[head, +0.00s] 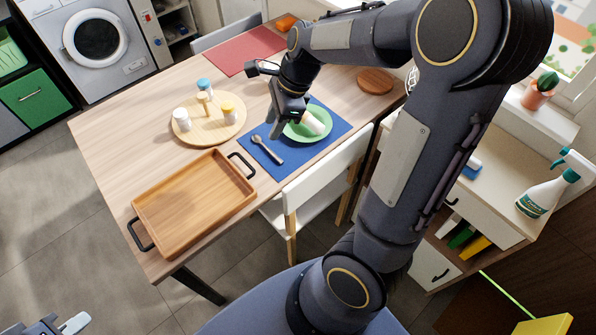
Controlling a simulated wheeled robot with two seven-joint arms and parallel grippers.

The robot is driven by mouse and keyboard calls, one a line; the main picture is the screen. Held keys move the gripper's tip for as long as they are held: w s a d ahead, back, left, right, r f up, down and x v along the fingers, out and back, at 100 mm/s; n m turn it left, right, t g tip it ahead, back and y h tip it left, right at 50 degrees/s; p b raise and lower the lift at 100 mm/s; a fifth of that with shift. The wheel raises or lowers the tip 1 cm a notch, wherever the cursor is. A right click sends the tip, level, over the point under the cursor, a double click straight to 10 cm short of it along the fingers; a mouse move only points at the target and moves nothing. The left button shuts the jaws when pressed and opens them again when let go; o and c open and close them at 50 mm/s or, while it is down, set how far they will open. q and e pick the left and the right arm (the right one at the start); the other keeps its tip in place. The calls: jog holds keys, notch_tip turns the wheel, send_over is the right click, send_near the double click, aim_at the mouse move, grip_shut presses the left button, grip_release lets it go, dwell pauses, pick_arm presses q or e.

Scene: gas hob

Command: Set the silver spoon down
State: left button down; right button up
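The silver spoon (267,150) lies on the blue placemat (262,172), left of the green plate (296,135). My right gripper (281,128) is low over the placemat, close to the spoon and the plate's left edge. Its fingers are dark and small here, so I cannot tell their opening or whether they touch the spoon. My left gripper (62,325) is at the bottom left corner, partly cut off, away from the table.
A white cylindrical thing (314,122) is at the plate. A round board (205,132) bears several small containers. A wooden tray (194,203) with black handles occupies the near left of the table. A red placemat (243,50) and brown round mat (375,81) lie farther back. A white chair (322,178) stands at the near side.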

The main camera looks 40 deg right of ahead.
jog(key=s+a+r+n+t, duration=0.1)
jog(key=s+a+r+n, duration=0.1)
jog(key=s+n, duration=0.7)
jog(key=s+a+r+n+t, duration=0.2)
jog(key=s+a+n, duration=0.2)
jog(key=s+n, duration=0.5)
jog(key=n, duration=0.3)
jog(key=shift+a+r+t, duration=0.25)
jog(key=shift+r+t, duration=0.05)
jog(key=shift+r, duration=0.05)
jog(key=shift+s, duration=0.1)
